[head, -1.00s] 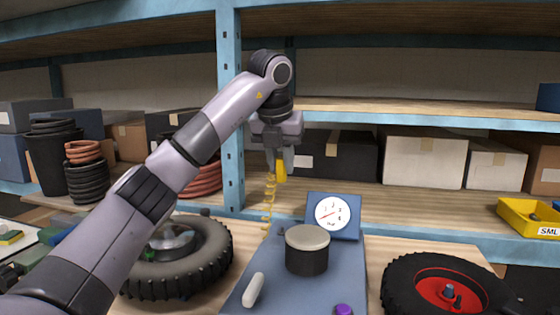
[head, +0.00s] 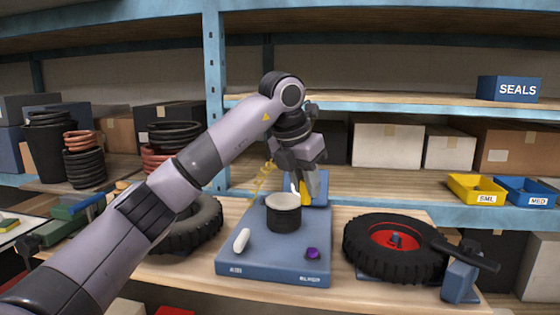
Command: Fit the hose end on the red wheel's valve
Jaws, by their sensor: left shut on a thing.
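My left gripper (head: 309,186) is shut on the yellow hose end (head: 306,192), pointing down above the back of the blue pump base. A coiled yellow hose (head: 262,182) trails from it to the left. The red wheel (head: 396,238), a black knobbly tyre around a red hub, lies flat on the bench to the right. The hose end is apart from it, to its left and higher. A small dark part stands at the hub's middle; I cannot tell whether it is the valve. My right gripper is out of view.
The blue pump base (head: 270,262) carries a black cylinder (head: 284,214), a white handle (head: 241,240) and a purple knob (head: 312,253). My gripper covers its gauge. A blue clamp (head: 461,277) with a black bar stands at the red wheel's right. Another tyre (head: 200,228) lies left.

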